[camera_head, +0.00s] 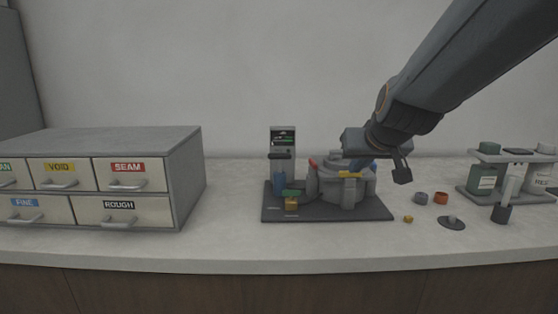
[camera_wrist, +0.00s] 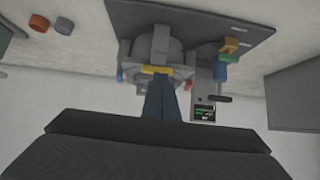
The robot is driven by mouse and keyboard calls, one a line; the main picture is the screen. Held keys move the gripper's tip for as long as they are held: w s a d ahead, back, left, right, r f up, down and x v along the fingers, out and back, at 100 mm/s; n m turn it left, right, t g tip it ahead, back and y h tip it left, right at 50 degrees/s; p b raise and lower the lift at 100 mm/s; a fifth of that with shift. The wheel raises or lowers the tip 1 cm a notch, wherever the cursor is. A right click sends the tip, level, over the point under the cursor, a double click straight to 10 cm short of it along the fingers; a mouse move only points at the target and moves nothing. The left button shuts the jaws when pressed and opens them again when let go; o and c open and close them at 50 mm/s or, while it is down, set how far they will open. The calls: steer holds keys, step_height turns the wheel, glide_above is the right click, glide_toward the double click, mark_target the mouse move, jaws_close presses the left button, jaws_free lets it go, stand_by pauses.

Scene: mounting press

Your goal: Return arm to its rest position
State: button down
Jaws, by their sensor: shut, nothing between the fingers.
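My arm reaches in from the upper right in the head view, and my gripper (camera_head: 366,162) is over the mounting press (camera_head: 340,188). In the wrist view my gripper (camera_wrist: 158,80) shows as two blue-grey fingers closed together, with nothing between them. Their tips overlap the press's yellow piece (camera_wrist: 157,69) in that view; I cannot tell whether they touch it. The press is a grey round body on a dark base plate (camera_head: 345,214), with red and blue parts on its sides. My gripper hides part of its top in the head view.
A drawer cabinet (camera_head: 185,190) with labelled drawers stands at the left. A control post with a screen (camera_head: 283,140) rises behind the plate's left part. Small rings (camera_head: 441,197), a dark disc (camera_head: 452,223) and a bottle rack (camera_head: 510,156) are at the right. The counter between cabinet and plate is clear.

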steer(key=s+a+f+g+p, duration=0.1)
steer(key=s+f, duration=0.2)
steer(key=s, duration=0.1)
steer(key=s+a+f+g+p, duration=0.1)
steer(key=s+f+g+p, duration=0.1)
steer(key=s+f, duration=0.1)
steer(key=s+a+f+g+y+p, duration=0.1)
steer(key=s+a+f+g+p, duration=0.1)
steer(key=s, duration=0.3)
steer(key=shift+a+f+n, duration=0.1)
steer(key=shift+f+n, duration=0.2)
steer(key=shift+f, duration=0.15)
steer(key=s+f+g+p, duration=0.3)
steer(key=s+f+g, duration=0.1)
steer(key=s, duration=0.8)
steer(key=shift+a+g, duration=0.4)
steer(key=shift+a, duration=0.05)
